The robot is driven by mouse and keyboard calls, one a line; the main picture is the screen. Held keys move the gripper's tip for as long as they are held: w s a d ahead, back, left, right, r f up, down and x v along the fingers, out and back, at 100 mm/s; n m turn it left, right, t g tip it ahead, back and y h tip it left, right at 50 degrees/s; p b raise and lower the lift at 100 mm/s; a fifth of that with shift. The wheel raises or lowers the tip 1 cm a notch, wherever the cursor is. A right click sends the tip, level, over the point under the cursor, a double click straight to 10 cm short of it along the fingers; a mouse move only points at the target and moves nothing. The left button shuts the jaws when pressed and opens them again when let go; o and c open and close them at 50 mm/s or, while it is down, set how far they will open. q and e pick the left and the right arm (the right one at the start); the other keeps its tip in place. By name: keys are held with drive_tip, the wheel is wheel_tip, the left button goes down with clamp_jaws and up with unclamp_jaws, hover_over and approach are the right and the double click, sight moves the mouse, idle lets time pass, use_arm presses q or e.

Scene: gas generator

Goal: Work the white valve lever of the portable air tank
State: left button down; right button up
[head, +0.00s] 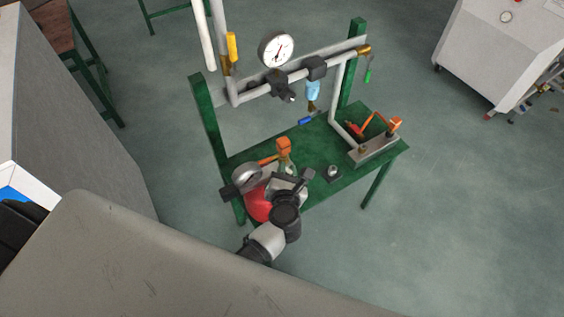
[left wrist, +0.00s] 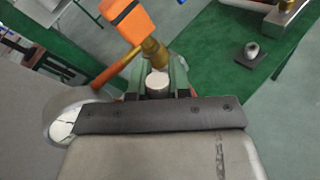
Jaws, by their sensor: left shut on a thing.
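The portable air tank (head: 258,208) is a red body at the front left of the green table, largely covered by my left arm. My left gripper (head: 290,178) is over the tank's top. In the left wrist view, the fingers of my left gripper (left wrist: 157,82) are shut around a short whitish round piece, which looks like the end of the white valve lever (left wrist: 157,84). The rest of the lever is hidden. A brass fitting with an orange block (left wrist: 127,18) stands just beyond the fingertips. A round gauge (head: 246,177) sits beside the gripper. My right gripper is not in view.
The green table (head: 310,160) carries a pipe frame with a dial gauge (head: 276,49) behind the tank. A grey block with an orange-handled fitting (head: 374,150) is at the right, and a small dark-based knob (head: 333,172) lies nearer. The table between them is clear.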

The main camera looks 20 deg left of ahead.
use_arm(q)
drive_tip(key=shift+w+d+f+m+g+p, duration=0.35)
drive_tip(key=shift+m+g+p, duration=0.3)
drive_tip(key=shift+p, duration=0.35)
drive_tip(key=c, duration=1.1)
unclamp_jaws()
drive_tip(key=shift+o, duration=0.2)
drive_tip(key=p+v, duration=0.2)
drive_tip(key=v, duration=0.5)
drive_tip(key=shift+s, duration=0.25)
drive_tip(key=shift+d, duration=0.15)
